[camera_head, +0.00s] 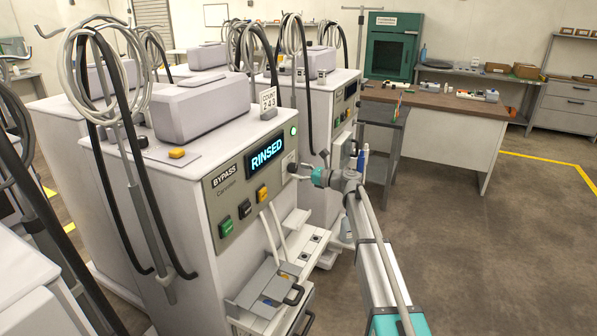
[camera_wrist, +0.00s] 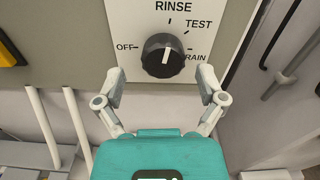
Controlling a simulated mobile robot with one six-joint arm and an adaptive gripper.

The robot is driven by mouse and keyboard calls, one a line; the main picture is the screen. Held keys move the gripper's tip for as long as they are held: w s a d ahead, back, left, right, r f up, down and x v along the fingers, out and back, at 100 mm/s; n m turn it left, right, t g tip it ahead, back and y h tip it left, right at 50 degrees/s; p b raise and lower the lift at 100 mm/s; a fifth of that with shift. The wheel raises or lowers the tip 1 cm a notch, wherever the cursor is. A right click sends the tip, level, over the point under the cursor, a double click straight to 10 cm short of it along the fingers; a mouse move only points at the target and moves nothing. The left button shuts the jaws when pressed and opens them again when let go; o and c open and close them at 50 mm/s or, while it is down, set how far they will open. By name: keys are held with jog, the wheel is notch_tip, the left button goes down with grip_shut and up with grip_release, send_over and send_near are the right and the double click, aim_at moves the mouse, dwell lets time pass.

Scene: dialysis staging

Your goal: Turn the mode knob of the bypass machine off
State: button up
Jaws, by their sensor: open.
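Labels read OFF at left, RINSE on top, TEST at upper right and a partly covered "RAIN" at right. A pale mark shows on the knob; I cannot tell which label it points at. My gripper (camera_wrist: 161,84) is open, its fingertips apart, just below and either side of the knob.
A grey tray (camera_head: 262,283) and pale tubes stand out below the panel. Another machine (camera_head: 330,105) stands close behind. A brown-topped desk (camera_head: 440,100) is at the back right; the floor at right is clear.

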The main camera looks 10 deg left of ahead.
jog(key=shift+x, duration=1)
